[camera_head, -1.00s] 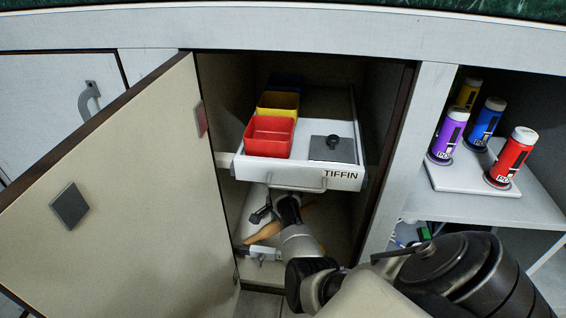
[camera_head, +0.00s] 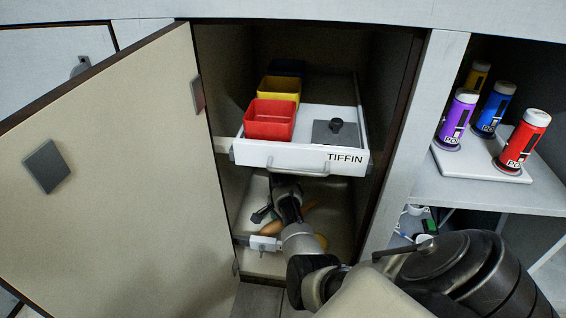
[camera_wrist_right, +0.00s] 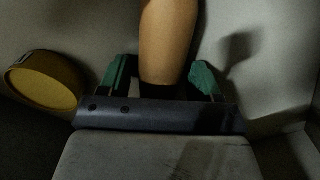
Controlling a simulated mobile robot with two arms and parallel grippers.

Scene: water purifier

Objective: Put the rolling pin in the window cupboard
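The rolling pin (camera_wrist_right: 168,45) is a smooth tan wooden cylinder. In the right wrist view it lies between the two green-tipped fingers of my right gripper (camera_wrist_right: 160,82) and points away from it. In the head view, the pin (camera_head: 270,228) shows partly behind my right wrist, low inside the open cupboard (camera_head: 225,75). My right gripper (camera_head: 277,206) reaches in below the drawer and is partly hidden. The cupboard door (camera_head: 110,180) stands wide open to the left. My left gripper is not in view.
A pulled-out white drawer marked TIFFIN (camera_head: 300,160), with red (camera_head: 270,122) and yellow (camera_head: 278,92) boxes, hangs just above my right wrist. A round yellow object (camera_wrist_right: 42,82) lies left of my gripper. Several bottles (camera_head: 522,140) stand on the right shelf.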

